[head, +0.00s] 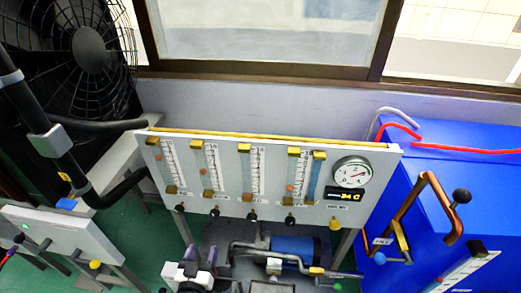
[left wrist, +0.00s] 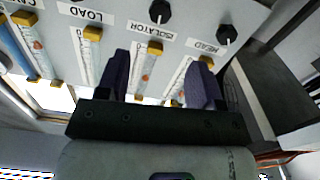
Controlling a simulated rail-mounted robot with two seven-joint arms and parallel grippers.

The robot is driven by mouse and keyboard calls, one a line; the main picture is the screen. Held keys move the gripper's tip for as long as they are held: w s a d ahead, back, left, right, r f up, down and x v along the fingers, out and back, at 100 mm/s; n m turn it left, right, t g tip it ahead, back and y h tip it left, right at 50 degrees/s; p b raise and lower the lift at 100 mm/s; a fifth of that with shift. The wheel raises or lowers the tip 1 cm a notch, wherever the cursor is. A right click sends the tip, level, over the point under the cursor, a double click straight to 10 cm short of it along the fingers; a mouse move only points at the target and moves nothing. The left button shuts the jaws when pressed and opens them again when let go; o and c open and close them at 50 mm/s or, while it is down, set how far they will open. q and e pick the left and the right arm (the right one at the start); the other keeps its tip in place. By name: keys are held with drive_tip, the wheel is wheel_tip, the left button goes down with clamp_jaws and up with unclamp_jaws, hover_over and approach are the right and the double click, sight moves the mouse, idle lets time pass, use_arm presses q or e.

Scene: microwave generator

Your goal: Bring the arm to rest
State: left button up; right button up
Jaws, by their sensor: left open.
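My left gripper (head: 200,252) is at the bottom of the head view, below the lower edge of the flowmeter panel (head: 332,213). Its two dark purple fingers stand apart with nothing between them. In the left wrist view, my left gripper (left wrist: 162,65) is open in front of the panel (left wrist: 185,12). The panel shows labels LOAD, ISOLATOR and HEAD beside black knobs (left wrist: 160,11). I cannot tell whether the fingers touch the panel. My right gripper is in neither view.
The panel carries several glass tubes (head: 258,172) and a round gauge (head: 351,173). A blue cabinet (head: 470,190) with copper pipe (head: 437,190) stands right. A black fan (head: 85,55) and thick pipes are left. A blue cylinder (head: 292,247) and pipework lie beside the gripper. Green floor (head: 150,255) shows at left.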

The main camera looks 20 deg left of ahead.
use_arm(q)
wheel_tip(320, 180, down, 6)
drive_tip(key=s+d+g+h, duration=0.2)
drive_tip(key=d+g+h, duration=0.1)
drive_tip(key=g+h, duration=0.15)
drive_tip(key=s+d+r+m+g+p, duration=0.1)
drive_tip(key=s+d+r+m+g, duration=0.1)
drive_tip(key=s+d+g, duration=0.25)
drive_tip(key=s+d+r+m+g+p, duration=0.1)
drive_tip(key=s+r+m+g+p, duration=0.1)
drive_tip(key=s+r+p, duration=0.7)
drive_tip(key=s+d+r+m+g+p, duration=0.1)
drive_tip(key=s+r+m+g+p, duration=0.2)
drive_tip(key=s+r+p, duration=0.6)
wheel_tip(320, 180, up, 38)
drive_tip(key=w+p, duration=0.2)
drive_tip(key=p, duration=3.7)
drive_tip(key=shift+w+r+h, duration=0.25)
drive_tip(key=shift+w+h, duration=0.1)
drive_tip(key=shift+h, duration=0.1)
